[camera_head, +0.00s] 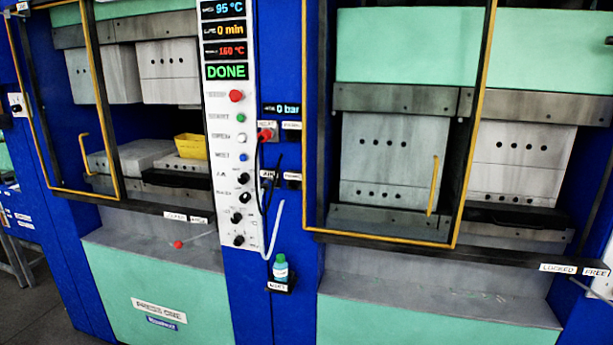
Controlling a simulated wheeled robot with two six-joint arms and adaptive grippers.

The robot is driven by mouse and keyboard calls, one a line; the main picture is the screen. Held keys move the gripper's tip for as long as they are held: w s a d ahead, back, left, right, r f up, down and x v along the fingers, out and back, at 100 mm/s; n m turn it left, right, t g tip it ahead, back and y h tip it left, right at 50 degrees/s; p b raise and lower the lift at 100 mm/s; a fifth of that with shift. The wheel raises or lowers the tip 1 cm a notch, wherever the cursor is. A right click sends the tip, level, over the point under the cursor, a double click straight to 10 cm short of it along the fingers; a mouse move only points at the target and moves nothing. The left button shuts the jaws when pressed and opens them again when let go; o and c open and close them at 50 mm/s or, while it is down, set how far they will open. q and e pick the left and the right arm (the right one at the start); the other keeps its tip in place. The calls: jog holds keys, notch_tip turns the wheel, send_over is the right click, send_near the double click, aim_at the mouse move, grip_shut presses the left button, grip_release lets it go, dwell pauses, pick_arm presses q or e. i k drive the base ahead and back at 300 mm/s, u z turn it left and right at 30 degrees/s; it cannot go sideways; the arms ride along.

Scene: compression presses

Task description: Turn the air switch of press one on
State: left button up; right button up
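Press one (130,270) is the left machine, named by a plate on its green lower front. Its white control panel (228,120) stands at its right side. The panel shows 95 °C, 0 min, 160 °C and DONE. A pressure display (287,109) right of the panel reads 0 bar. Neither of my grippers is in view.
A yellow container (192,146) sits inside press one. A red-ended lever (178,244) sticks out below it. A second press (430,320) with a yellow-framed door stands at right.

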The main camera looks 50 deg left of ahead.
aim_at(243, 179)
jog(key=u, duration=0.1)
jog(key=i, duration=1.05)
jog(key=u, duration=0.6)
